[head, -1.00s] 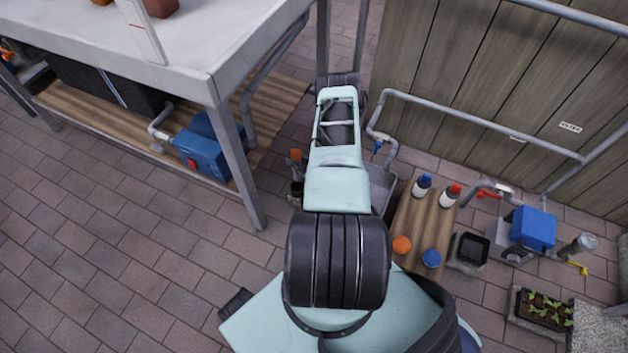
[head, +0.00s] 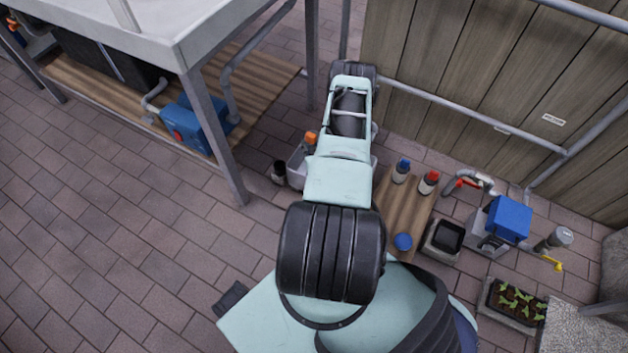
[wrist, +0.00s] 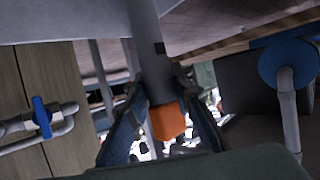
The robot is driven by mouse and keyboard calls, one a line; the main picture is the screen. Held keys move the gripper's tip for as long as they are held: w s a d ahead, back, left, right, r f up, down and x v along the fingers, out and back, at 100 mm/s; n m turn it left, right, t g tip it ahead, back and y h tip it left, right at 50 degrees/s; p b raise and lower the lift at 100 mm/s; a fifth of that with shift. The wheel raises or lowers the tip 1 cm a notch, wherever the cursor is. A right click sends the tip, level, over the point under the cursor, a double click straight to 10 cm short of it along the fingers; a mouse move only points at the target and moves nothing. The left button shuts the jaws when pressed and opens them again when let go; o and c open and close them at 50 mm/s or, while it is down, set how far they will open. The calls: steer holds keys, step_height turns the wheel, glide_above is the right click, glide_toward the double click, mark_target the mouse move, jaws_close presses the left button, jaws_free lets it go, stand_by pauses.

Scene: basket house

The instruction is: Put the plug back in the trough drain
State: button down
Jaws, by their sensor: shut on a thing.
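In the wrist view my gripper (wrist: 167,96) is shut, its dark fingers either side of an orange piece, seemingly the plug (wrist: 168,122). A grey cylinder runs up from the orange piece; I cannot tell whether they are joined. In the head view the grey trough (head: 297,170) stands on the paving beyond my arm, which covers its middle and hides my gripper. I cannot make out the drain opening. A small orange item (head: 311,138) shows at the trough's left side.
A wooden board (head: 402,215) holds bottles (head: 401,171) and a blue disc (head: 403,242). Right are a black tray (head: 448,236), a blue-topped pump (head: 508,219) and a planter (head: 517,302). A table (head: 200,40) stands left. A wooden fence (head: 450,70) closes the back. Paving at lower left is clear.

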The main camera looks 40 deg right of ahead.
step_height(320, 180, down, 10)
steer(key=b, duration=0.4)
steer(key=shift+d, duration=0.1)
steer(key=shift+f, duration=0.1)
steer(key=shift+f, duration=0.3)
steer(key=c, duration=1.7)
jaws_free()
steer(key=shift+s, duration=0.1)
steer(key=shift+r, duration=0.1)
